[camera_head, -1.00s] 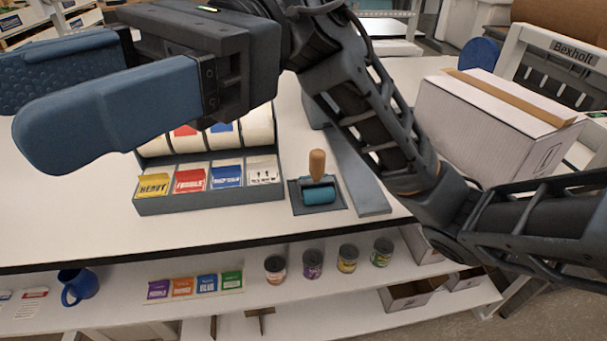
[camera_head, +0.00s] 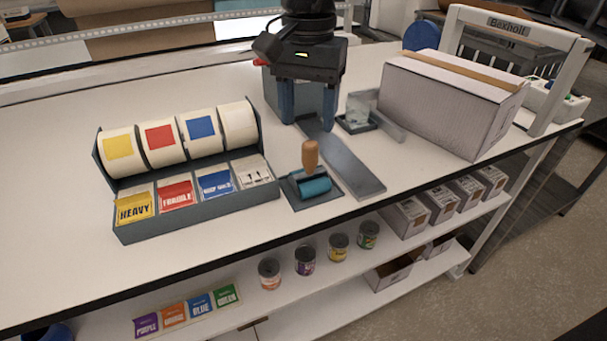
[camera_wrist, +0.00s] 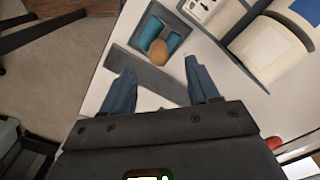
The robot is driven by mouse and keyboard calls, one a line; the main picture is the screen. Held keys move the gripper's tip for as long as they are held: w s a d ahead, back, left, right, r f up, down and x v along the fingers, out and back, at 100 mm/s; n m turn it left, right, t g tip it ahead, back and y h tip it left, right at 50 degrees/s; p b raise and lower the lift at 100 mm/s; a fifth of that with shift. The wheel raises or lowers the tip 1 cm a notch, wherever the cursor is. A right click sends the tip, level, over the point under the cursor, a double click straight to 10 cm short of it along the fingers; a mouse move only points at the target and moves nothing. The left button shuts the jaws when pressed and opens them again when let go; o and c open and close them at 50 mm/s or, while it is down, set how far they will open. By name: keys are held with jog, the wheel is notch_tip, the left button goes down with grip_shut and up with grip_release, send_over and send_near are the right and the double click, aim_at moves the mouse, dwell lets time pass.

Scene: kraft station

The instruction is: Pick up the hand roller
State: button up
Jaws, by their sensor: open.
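The hand roller has a teal cylinder (camera_head: 314,187) and an upright wooden handle (camera_head: 310,156). It rests on a dark square pad (camera_head: 296,197) near the table's front edge. In the wrist view the roller (camera_wrist: 158,40) shows beyond the fingertips, with the round end of its handle toward the camera. My gripper (camera_head: 308,122) is open and points down, behind the roller and apart from it. Its two blue fingers also show in the wrist view (camera_wrist: 158,72), with nothing between them.
A label dispenser (camera_head: 200,218) with several rolls stands left of the roller. A grey metal strip (camera_head: 345,165) lies just right of it. A small clear container (camera_head: 358,108) and a white carton (camera_head: 445,105) stand further right. Cans (camera_head: 305,262) sit on the shelf below.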

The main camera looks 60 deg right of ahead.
aim_at(310, 143)
jog(key=shift+s+d+f+p, duration=0.15)
jog(key=shift+f+p, duration=0.4)
jog(key=shift+f, duration=1.4)
jog(key=shift+w+d+f+p, duration=0.15)
jog(key=shift+f+p, duration=0.4)
jog(key=shift+f, duration=1.35)
jog(key=shift+s, duration=0.1)
jog(key=shift+c, duration=0.3)
grip_shut()
